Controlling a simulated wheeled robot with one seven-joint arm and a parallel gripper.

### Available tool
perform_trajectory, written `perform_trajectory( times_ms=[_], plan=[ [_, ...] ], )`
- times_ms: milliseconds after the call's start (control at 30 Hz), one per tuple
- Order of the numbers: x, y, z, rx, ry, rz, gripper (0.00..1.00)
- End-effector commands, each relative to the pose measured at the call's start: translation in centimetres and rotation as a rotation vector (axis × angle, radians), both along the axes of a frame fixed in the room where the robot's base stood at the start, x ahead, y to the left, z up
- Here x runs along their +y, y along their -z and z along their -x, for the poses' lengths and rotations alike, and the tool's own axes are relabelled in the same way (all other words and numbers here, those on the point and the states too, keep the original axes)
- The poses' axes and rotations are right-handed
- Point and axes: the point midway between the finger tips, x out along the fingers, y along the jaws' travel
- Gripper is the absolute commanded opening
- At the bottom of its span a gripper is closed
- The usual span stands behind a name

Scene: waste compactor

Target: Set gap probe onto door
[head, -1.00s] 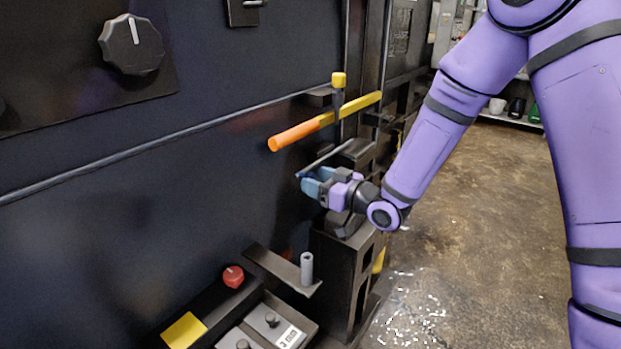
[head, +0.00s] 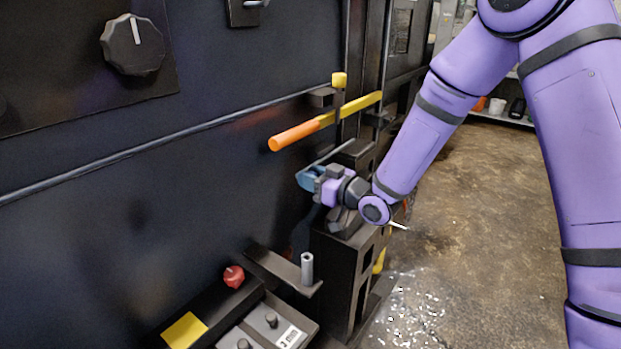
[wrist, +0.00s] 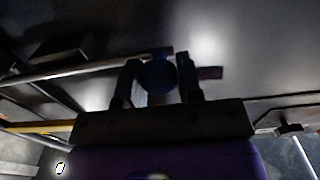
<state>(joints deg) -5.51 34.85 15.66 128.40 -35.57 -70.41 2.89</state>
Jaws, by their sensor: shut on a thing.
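My gripper (head: 315,182) is shut on a blue rounded piece (head: 306,180), which I take for the gap probe. In the wrist view, this dark blue round end (wrist: 157,75) sits between the two dark fingers (wrist: 160,85). Most of its length is hidden. The gripper is close to the large dark door (head: 200,200), to the right in the head view, below an orange and yellow handle bar (head: 320,122). I cannot tell whether the probe touches the door.
A thin grey rod (head: 332,153) runs just above the gripper. Below are a black block stand (head: 340,255), a bracket with a grey upright peg (head: 307,269), a red knob (head: 234,276) and a panel with a yellow label (head: 185,331). The floor (head: 470,220) at right is open.

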Motion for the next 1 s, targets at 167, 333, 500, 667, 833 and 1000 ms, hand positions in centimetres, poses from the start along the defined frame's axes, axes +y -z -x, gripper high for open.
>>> perform_trajectory(
  times_ms=[167, 333, 500, 667, 833, 1000],
  plan=[
    [-2.3, 0.0, -2.9, -0.002, 0.007, 0.000, 0.00],
    [-3.6, 0.0, -4.5, -0.001, 0.004, 0.000, 0.00],
    [-3.8, -0.1, -4.8, -0.002, 0.005, 0.000, 0.00],
    [-3.9, -0.1, -4.8, -0.002, 0.007, 0.000, 0.38],
    [-3.8, -0.1, -4.8, -0.002, 0.006, 0.000, 0.58],
    [-3.7, 0.0, -4.7, -0.001, 0.004, 0.000, 0.58]
  ],
)
